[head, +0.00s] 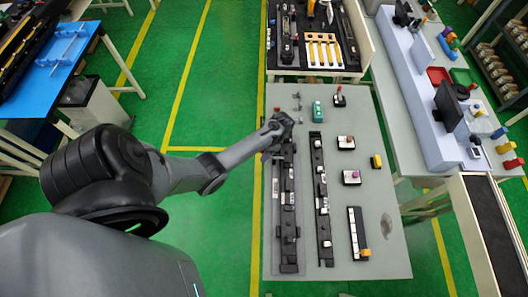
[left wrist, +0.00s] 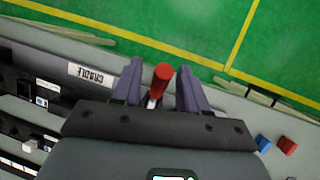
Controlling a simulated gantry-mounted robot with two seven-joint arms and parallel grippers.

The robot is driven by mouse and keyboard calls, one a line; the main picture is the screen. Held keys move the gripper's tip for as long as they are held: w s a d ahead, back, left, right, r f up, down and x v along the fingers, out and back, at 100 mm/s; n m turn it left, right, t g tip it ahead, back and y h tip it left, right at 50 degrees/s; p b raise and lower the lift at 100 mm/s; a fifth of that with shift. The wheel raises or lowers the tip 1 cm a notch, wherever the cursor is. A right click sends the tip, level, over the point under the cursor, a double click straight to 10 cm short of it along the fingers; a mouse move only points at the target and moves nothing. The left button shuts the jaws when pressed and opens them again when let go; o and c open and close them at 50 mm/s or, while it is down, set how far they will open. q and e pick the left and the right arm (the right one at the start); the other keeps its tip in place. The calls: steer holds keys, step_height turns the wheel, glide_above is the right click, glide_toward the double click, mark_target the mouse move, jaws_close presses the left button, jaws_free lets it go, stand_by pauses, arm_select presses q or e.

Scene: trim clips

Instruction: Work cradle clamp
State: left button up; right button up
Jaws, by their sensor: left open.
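The cradle (head: 287,215) is a long dark rail fixture on the left side of the grey table, lying lengthwise. In the left wrist view, its label plate (left wrist: 90,73) reads CRADLE upside down. The clamp handle (left wrist: 162,73), red-tipped on a pale stem, stands between the two fingers of my left gripper (left wrist: 160,82). The fingers are apart, with the handle nearer the left one; contact cannot be told. In the head view, my left gripper (head: 272,148) is over the cradle's far end, and the arm hides the clamp. My right gripper is not in view.
A second dark rail (head: 320,200) lies right of the cradle. A green box (head: 317,112), a red-button box (head: 339,97) and several small stations stand on the table (head: 385,235). Blue (left wrist: 263,142) and red (left wrist: 286,145) pieces lie near the gripper.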

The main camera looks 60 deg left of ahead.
arm_select(q)
jaws_close()
stand_by(0.3)
steer(key=shift+f, duration=0.1)
